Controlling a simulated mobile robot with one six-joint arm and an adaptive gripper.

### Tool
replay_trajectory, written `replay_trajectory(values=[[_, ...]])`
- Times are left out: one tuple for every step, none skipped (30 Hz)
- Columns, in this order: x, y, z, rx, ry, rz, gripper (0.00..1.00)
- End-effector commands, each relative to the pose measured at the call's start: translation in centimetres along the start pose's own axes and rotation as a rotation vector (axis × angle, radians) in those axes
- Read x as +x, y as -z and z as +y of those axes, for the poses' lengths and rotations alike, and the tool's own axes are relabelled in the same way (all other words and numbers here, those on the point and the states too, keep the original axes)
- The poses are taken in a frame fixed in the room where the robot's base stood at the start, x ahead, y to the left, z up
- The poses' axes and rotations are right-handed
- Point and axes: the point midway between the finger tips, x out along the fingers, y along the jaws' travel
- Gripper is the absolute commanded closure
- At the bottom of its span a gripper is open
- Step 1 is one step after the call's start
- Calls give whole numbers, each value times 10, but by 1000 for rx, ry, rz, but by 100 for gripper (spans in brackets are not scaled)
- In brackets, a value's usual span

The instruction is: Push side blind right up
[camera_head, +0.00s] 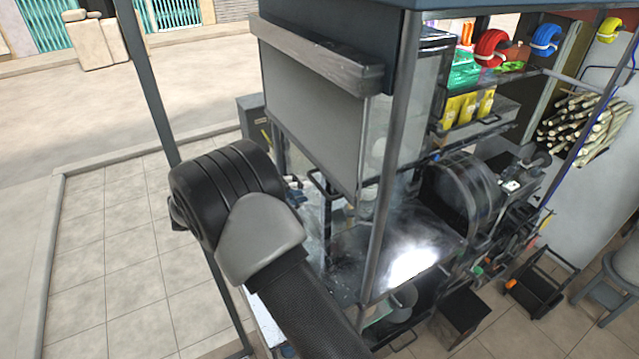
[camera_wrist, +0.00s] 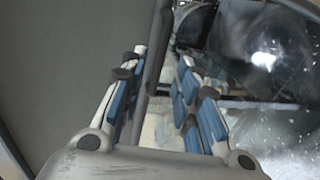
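The side blind (camera_head: 310,125) is a flat grey panel hanging partly down under a grey housing on the stall's near side. A dark handle (camera_head: 322,185) shows at its lower edge. My gripper (camera_head: 297,190) is by that lower edge, mostly hidden behind my arm in the head view. In the wrist view my gripper (camera_wrist: 161,62) has its two blue-padded fingers apart. A grey panel, apparently the blind (camera_wrist: 75,60), fills the left side. A grey bar or edge runs between the fingers, nearer the left one; I cannot tell whether they touch it.
A metal post (camera_head: 392,160) stands right of the blind, with a shiny counter (camera_head: 415,255) and a rounded press housing (camera_head: 460,190) beyond. Another thin post (camera_head: 150,85) stands at left. Tiled floor (camera_head: 110,230) at left is clear. A black cart (camera_head: 540,288) stands at right.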

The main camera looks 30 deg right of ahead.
Motion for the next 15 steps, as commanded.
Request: replay_trajectory(values=[[12, -1, 2, -2, 1, -5, 71], [18, -1, 2, -1, 0, -4, 71], [26, -1, 2, -1, 0, -4, 71], [32, -1, 1, -1, 1, -4, 71], [36, -1, 1, -2, 0, -4, 71], [43, -1, 1, -2, 0, -3, 71], [47, -1, 1, -2, 1, -3, 71], [51, -1, 0, -1, 1, -3, 71], [56, -1, 0, -1, 1, -3, 71], [59, -1, 1, 0, 0, -2, 71], [61, -1, 0, 0, 0, -2, 71], [64, 0, 0, 0, 0, -1, 71], [65, 0, 0, 0, 1, -1, 71], [66, 0, 0, 0, 1, 0, 71], [67, 0, 0, 0, 2, 0, 71]])
